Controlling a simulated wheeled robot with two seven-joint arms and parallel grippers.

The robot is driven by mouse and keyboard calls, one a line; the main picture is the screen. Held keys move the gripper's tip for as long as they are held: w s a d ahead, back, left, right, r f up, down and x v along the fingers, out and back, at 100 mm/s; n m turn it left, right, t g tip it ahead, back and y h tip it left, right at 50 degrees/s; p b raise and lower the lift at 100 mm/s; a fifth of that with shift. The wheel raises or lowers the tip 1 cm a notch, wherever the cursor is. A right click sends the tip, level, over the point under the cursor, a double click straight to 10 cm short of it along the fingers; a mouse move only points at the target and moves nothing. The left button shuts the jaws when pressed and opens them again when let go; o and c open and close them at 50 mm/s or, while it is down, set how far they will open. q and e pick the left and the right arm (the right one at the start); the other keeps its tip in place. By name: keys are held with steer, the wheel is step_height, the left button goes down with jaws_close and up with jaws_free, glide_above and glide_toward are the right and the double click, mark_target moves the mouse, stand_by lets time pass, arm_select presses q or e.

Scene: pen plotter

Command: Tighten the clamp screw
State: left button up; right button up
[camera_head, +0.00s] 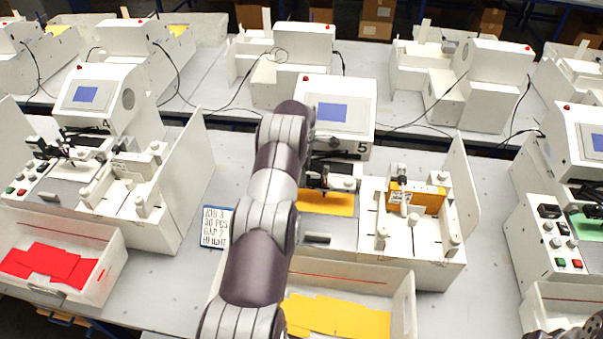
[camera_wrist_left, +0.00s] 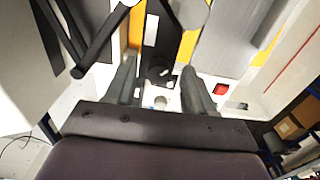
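The plotter marked 5 (camera_head: 335,112) stands in the middle of the head view, with a yellow sheet (camera_head: 330,203) on its bed. Its dark pen carriage (camera_head: 320,178) shows just right of my left arm. My left arm covers the plotter's left part and hides its gripper in the head view. In the left wrist view my left gripper (camera_wrist_left: 158,68) is open, one finger on each side of a round black knob (camera_wrist_left: 159,74). The knob looks like the clamp screw; I cannot tell whether the fingers touch it. My right gripper is not in view.
A tray of yellow sheets (camera_head: 340,315) is in front of the plotter. A handwritten note (camera_head: 216,227) lies left of my arm. An orange-yellow block (camera_head: 417,196) sits on the plotter's right side. A red button (camera_wrist_left: 221,88) shows near the gripper. Other plotters stand around.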

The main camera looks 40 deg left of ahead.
arm_select(q)
jaws_close()
steer(key=shift+m, duration=0.4)
steer(key=m, duration=0.4)
steer(key=m+p, duration=0.1)
steer(key=m, duration=0.9)
steer(key=shift+m, duration=2.6)
